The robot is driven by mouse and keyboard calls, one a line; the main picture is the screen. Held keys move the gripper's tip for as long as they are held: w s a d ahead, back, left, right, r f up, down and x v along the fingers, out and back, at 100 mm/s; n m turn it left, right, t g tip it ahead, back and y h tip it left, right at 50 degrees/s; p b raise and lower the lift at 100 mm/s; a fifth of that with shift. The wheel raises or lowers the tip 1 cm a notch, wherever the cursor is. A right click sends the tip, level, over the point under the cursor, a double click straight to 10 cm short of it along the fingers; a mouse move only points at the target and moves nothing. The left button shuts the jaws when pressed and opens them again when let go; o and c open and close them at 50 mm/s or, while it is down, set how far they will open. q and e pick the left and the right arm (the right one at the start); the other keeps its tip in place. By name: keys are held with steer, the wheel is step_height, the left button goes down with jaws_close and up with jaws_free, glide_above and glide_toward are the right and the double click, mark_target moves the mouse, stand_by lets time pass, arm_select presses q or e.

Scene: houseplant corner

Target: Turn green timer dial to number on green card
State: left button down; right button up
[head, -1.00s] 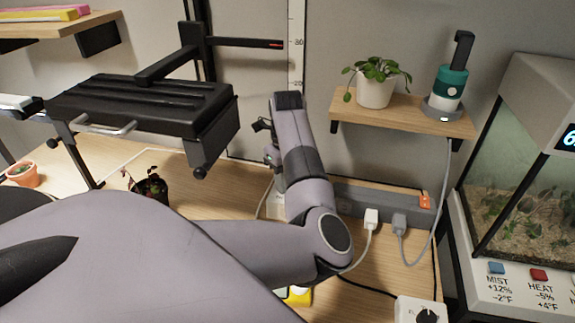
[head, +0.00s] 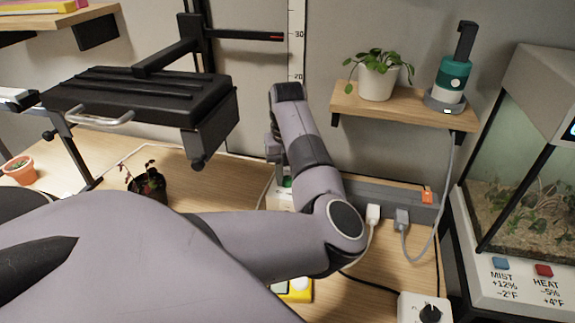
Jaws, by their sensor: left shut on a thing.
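My left arm reaches in from the left and its gripper (head: 279,176) points down at the back of the bench, partly hidden behind my own wrist. It is shut on a small green part, which looks like the green timer dial (head: 287,182). A pale box-shaped body (head: 277,198) shows below it, mostly covered by my arm. The dial's numbers and pointer cannot be read. No green card is visible. My right gripper is not in view.
A white box with a black knob (head: 430,313) stands at the front right. A yellow device (head: 297,290) is partly under my arm. A power strip (head: 385,198) with plugs lies behind. A dark potted plant (head: 149,184) stands left, a terrarium (head: 520,190) right.

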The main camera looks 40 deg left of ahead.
mark_target(287, 179)
arm_select(q)
steer(key=shift+r, duration=0.1)
steer(key=c, duration=0.9)
jaws_free()
steer(key=shift+o, duration=0.2)
steer(key=shift+r+b, duration=0.45)
steer(key=shift+r, duration=3.1)
